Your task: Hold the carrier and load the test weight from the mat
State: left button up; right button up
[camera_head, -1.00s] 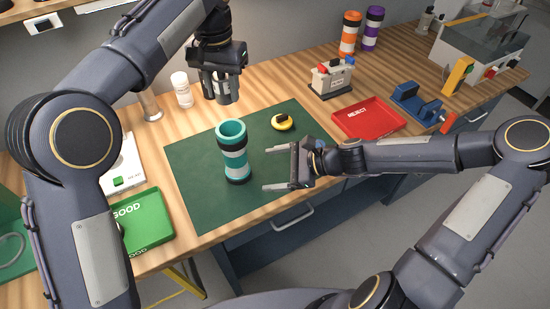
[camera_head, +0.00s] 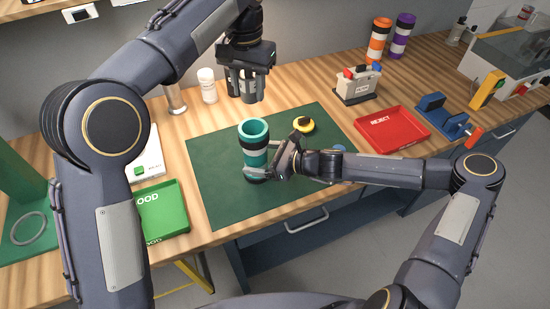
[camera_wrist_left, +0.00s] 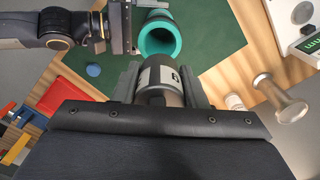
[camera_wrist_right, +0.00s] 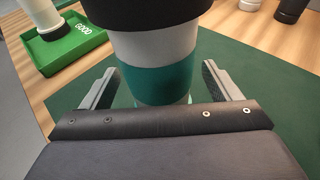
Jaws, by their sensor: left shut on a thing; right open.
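The teal, grey and black carrier (camera_head: 254,141) stands upright on the green mat (camera_head: 215,187), its open top facing up. My right gripper (camera_head: 268,160) is open low at the carrier, and the right wrist view shows the carrier (camera_wrist_right: 158,75) between its spread fingers, with gaps at the sides. My left gripper (camera_head: 246,88) is above and behind the carrier, shut on a grey cylinder with a white label, the test weight (camera_wrist_left: 160,80). The left wrist view shows the carrier's open mouth (camera_wrist_left: 160,38) beyond the weight. The carrier's base is partly hidden by the right gripper.
A green GOOD tray (camera_head: 163,208) is to the left, a red REJECT tray (camera_head: 392,128) to the right. A white bottle (camera_head: 208,86) and a metal post (camera_head: 175,98) stand behind the mat.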

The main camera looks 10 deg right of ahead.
jog(key=shift+x, duration=0.75)
jog(key=shift+c, duration=0.3)
jog(key=c, duration=1.1)
pick_arm(q)
notch_tip(320, 180, down, 5)
jog(key=n, duration=0.6)
jog(key=shift+d, duration=0.15)
